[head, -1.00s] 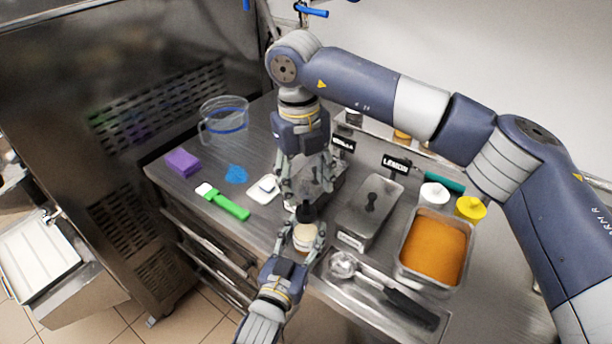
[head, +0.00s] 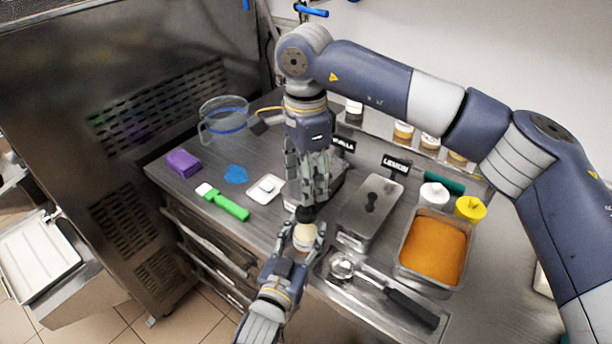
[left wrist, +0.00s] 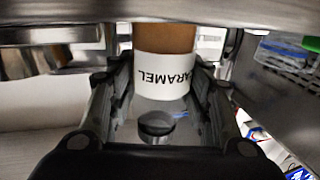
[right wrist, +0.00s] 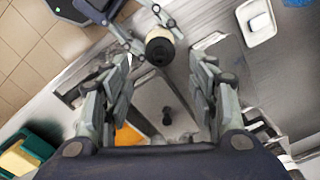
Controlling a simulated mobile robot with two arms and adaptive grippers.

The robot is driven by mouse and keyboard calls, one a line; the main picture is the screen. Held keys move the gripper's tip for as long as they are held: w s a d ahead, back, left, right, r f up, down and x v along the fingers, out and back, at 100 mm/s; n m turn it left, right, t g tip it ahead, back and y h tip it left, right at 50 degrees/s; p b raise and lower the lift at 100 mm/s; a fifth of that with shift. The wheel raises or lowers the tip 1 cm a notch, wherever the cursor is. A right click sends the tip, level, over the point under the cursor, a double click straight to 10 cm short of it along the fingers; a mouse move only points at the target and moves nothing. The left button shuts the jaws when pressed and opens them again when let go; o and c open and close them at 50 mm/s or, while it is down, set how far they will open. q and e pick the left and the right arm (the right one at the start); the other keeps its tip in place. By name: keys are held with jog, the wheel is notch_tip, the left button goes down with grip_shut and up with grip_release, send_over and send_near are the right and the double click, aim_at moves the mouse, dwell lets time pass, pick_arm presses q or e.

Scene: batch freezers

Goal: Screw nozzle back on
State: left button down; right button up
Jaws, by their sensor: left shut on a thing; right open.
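The caramel bottle (head: 305,236), pale with a brown body and a white label reading CARAMEL (left wrist: 166,75), is held by my left gripper (head: 303,238), whose fingers are shut around it. A black nozzle (head: 306,214) shows at the bottle's top; it also shows in the right wrist view (right wrist: 160,50). Whether it is fully seated cannot be told. My right gripper (head: 309,198) points down just above the nozzle, open, with its fingers either side of the nozzle in its own view (right wrist: 162,66). Contact between them cannot be made out.
A lidded steel container (head: 368,210) and an orange-filled tub (head: 436,248) stand to the right. A scoop (head: 385,290) lies in a tray in front. A green brush (head: 224,203), purple sponge (head: 183,162) and clear jug (head: 222,120) lie to the left.

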aim_at(306, 211)
jog(key=shift+n, duration=0.8)
jog(key=shift+f, duration=4)
